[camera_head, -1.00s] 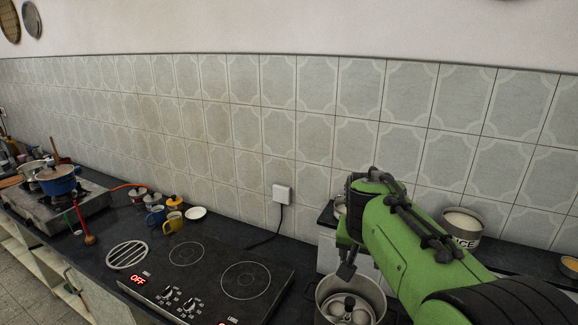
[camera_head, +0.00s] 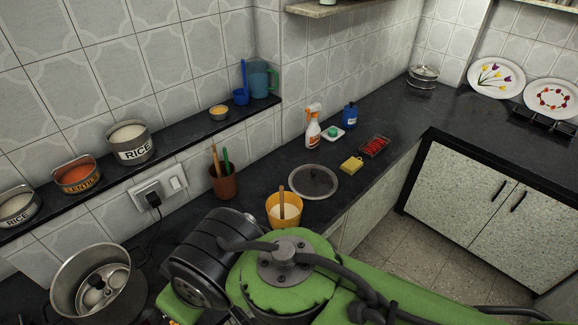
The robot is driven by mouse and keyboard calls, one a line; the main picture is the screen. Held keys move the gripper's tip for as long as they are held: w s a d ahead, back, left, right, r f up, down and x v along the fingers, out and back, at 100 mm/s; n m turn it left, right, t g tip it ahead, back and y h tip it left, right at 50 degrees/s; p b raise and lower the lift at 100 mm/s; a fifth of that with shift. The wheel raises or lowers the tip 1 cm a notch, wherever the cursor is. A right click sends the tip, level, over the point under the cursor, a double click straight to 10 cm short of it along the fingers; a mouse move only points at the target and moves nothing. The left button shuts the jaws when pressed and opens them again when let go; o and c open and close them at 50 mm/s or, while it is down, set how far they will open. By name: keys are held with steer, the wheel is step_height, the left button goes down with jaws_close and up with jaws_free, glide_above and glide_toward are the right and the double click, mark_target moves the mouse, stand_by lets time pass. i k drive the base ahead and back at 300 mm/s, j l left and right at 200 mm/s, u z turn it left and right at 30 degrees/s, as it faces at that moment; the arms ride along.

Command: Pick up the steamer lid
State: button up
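A round lid (camera_head: 325,187) with a dark glassy top, a pale rim and a small centre knob lies flat on the dark counter, right of the middle of the view. It looks like the steamer lid. A steel pot (camera_head: 66,292) stands open at lower left with a rack of rounded items inside. My green arm crosses the bottom of the view, in front of the counter and below the lid. My gripper itself is not visible; the arm hides the space beyond it. Nothing of mine touches the lid in this view.
A yellow tub (camera_head: 272,212) with a wooden handle stands close to the lid's lower left. A brown utensil cup (camera_head: 223,183) is to its left, a yellow sponge (camera_head: 351,164) to its right. A spray bottle (camera_head: 313,131) stands behind. Rice and lentil tins line the raised ledge.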

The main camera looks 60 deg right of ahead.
mark_target(311, 182)
steer(key=z, duration=2.3)
steer(key=u, duration=2.5)
steer(key=k+l, duration=0.15)
steer(key=l, duration=0.25)
steer(key=k+l+u, duration=0.1)
steer(key=l, duration=0.35)
steer(key=k+l+u, duration=0.1)
steer(key=l, duration=0.3)
steer(key=k+l, duration=0.25)
steer(key=l, duration=0.15)
steer(key=k+l+u, duration=0.1)
steer(key=l, duration=0.3)
steer(key=k+l, duration=0.25)
steer(key=l, duration=0.15)
steer(key=u, duration=0.05)
